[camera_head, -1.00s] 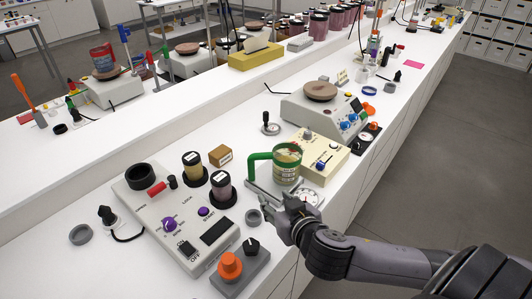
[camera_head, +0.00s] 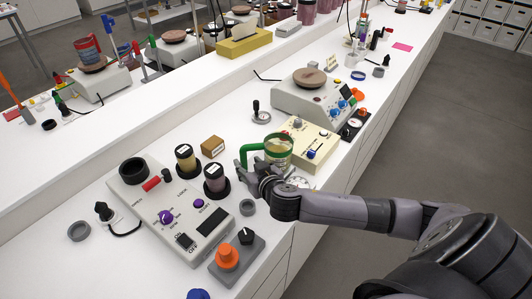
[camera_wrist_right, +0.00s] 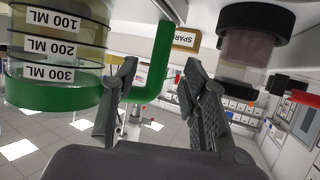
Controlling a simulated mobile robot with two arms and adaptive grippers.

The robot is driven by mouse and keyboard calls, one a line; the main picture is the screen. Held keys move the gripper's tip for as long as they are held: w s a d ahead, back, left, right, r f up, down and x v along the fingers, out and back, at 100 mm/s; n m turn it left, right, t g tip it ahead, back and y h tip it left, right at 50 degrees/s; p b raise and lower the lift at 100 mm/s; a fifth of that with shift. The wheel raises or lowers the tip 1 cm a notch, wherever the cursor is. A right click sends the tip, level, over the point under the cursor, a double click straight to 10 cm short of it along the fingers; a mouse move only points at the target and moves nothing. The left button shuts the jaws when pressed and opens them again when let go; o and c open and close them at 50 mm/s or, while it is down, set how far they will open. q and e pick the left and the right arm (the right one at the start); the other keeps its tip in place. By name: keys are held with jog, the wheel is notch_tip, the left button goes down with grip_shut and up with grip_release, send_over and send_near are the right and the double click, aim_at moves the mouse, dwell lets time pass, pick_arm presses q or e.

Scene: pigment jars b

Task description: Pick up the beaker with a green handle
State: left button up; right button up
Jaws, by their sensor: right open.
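The clear beaker (camera_head: 279,151) with a green rim and green handle (camera_head: 249,149) stands upright on the white bench, with pale yellow-green contents. In the right wrist view the beaker (camera_wrist_right: 55,48) appears upside down at the upper left, with volume labels. My right gripper (camera_head: 251,168) is open at the handle side of the beaker. In the wrist view, the handle's upright bar (camera_wrist_right: 157,65) shows between the open fingers (camera_wrist_right: 160,72), and the left finger overlaps part of the handle. Contact cannot be told. My left gripper is out of view.
A dark-lidded purple jar (camera_head: 215,180) stands just left of the gripper, also close in the wrist view (camera_wrist_right: 253,45). A yellow-filled jar (camera_head: 186,158), a small cardboard box (camera_head: 212,146) and a cream control box (camera_head: 314,142) are near. A grey ring (camera_head: 248,207) lies in front.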

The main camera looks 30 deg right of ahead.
aim_at(245, 161)
jog(key=shift+w, duration=0.3)
jog(key=p+x, duration=0.2)
jog(key=x, duration=0.2)
jog(key=shift+r, duration=0.1)
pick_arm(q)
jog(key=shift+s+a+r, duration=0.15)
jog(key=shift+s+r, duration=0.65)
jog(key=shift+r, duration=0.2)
pick_arm(e)
jog(key=shift+w+d+f, duration=0.1)
jog(key=shift+w+f, duration=0.15)
jog(key=shift+w, duration=0.1)
jog(key=shift+c, duration=0.3)
grip_shut()
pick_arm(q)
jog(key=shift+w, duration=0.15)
pick_arm(e)
jog(key=shift+r, duration=0.1)
